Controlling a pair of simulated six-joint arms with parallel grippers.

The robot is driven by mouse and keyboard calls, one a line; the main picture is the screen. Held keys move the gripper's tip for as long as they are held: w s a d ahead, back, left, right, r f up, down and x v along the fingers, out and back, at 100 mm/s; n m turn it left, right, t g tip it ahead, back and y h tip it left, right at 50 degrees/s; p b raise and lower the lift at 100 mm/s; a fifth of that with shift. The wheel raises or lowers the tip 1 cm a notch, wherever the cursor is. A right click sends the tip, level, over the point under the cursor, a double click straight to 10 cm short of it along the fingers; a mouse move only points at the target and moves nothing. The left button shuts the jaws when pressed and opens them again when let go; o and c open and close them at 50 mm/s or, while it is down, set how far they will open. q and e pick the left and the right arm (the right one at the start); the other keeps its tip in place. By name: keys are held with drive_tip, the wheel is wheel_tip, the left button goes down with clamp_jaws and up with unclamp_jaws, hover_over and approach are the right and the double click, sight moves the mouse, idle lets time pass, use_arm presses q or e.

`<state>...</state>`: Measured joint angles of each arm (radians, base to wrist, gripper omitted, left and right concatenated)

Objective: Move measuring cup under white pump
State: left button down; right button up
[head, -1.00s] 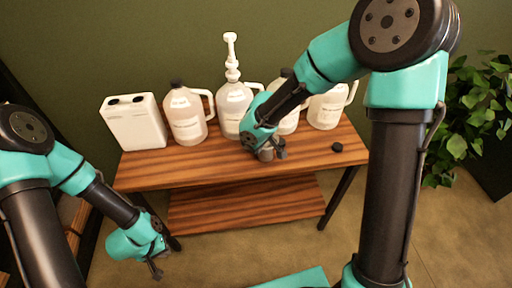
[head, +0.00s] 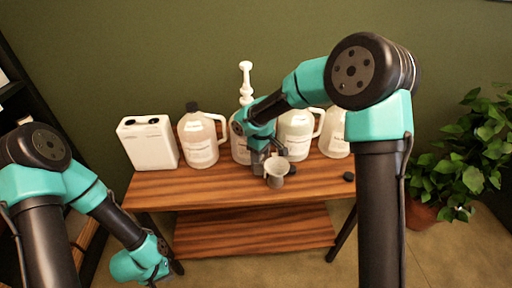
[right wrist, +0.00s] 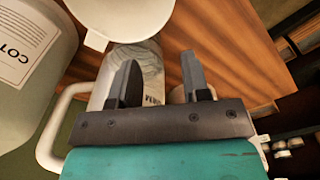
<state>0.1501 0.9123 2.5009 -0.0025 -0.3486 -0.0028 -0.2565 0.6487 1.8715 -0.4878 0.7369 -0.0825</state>
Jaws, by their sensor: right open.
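The measuring cup (head: 276,172) is a small pale grey cup near the front middle of the wooden table; whether it rests on the top is unclear. The white pump (head: 246,82) stands upright on a jug (head: 240,152) behind and left of the cup, partly hidden by my right arm. My right gripper (head: 270,155) is open, close behind the cup. In the right wrist view its two fingers (right wrist: 158,80) are apart, and a pale rounded vessel, apparently the cup, shows beyond them at the top (right wrist: 125,15). My left gripper (head: 165,272) hangs low left of the table, its jaws unclear.
Handled jugs stand left (head: 200,140) and right (head: 297,135) of the pump jug, with another further right (head: 334,135). A white canister (head: 148,145) is at the far left. A black cap (head: 348,177) lies at the right. The table front (head: 200,190) is clear.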

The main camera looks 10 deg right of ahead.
sight(255, 164)
drive_tip(key=w, duration=0.2)
drive_tip(key=w+a, duration=0.1)
drive_tip(key=shift+r+n+g, duration=0.4)
drive_tip(key=shift+s+a+f, duration=0.1)
drive_tip(key=shift+f, duration=1.8)
drive_tip(key=shift+s+a+f, duration=0.1)
drive_tip(key=shift+f, duration=1.75)
clamp_jaws()
